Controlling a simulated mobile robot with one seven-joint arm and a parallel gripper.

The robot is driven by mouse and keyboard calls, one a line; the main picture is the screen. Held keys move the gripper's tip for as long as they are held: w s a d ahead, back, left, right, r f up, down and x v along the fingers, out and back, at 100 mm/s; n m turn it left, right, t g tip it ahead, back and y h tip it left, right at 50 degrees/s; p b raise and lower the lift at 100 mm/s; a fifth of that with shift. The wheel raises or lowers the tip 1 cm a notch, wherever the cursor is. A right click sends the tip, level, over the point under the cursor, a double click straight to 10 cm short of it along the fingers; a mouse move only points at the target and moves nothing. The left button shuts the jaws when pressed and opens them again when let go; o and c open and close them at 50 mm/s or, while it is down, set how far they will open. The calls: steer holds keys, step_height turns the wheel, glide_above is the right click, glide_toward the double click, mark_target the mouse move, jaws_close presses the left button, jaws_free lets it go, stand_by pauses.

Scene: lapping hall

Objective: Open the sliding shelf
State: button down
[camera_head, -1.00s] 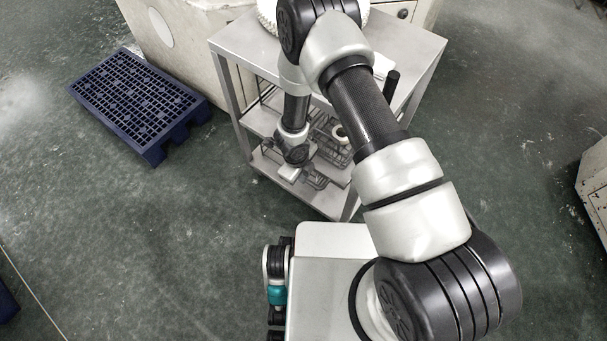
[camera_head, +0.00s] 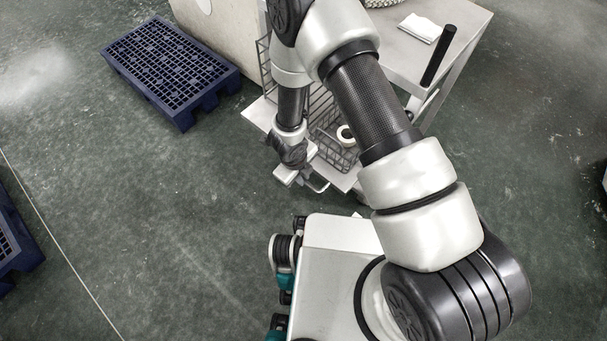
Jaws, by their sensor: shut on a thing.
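The sliding shelf (camera_head: 258,113) is a pale board with wire baskets (camera_head: 327,115) and a white roll (camera_head: 346,135) on it. It sticks out from the front of the grey metal cart (camera_head: 406,60). My gripper (camera_head: 305,181) points down at the shelf's front edge and is shut on the shelf's handle (camera_head: 321,187). The grip itself is small and partly hidden by the wrist. My arm covers the middle of the shelf and much of the cart.
A folded white cloth (camera_head: 420,28) and a black cylinder (camera_head: 438,55) are on the cart's top. A blue pallet (camera_head: 170,70) lies on the floor left of a beige cabinet (camera_head: 222,35). Another blue pallet (camera_head: 12,235) is at the left edge. The floor (camera_head: 180,220) between is clear.

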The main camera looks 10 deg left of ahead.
steer(key=shift+s+a, duration=0.25)
steer(key=shift+s, duration=0.15)
steer(key=c, duration=1.8)
jaws_free()
steer(key=shift+w, duration=0.1)
steer(key=shift+r, duration=0.1)
steer(key=s+r+p, duration=0.1)
steer(key=r+p, duration=0.1)
steer(key=r, duration=0.3)
steer(key=s+a+r+p, duration=0.1)
steer(key=r+p, duration=0.2)
steer(key=r, duration=0.3)
steer(key=r+p, duration=0.3)
steer(key=r, duration=0.3)
steer(key=shift+s+a, duration=0.35)
steer(key=shift+s, duration=0.05)
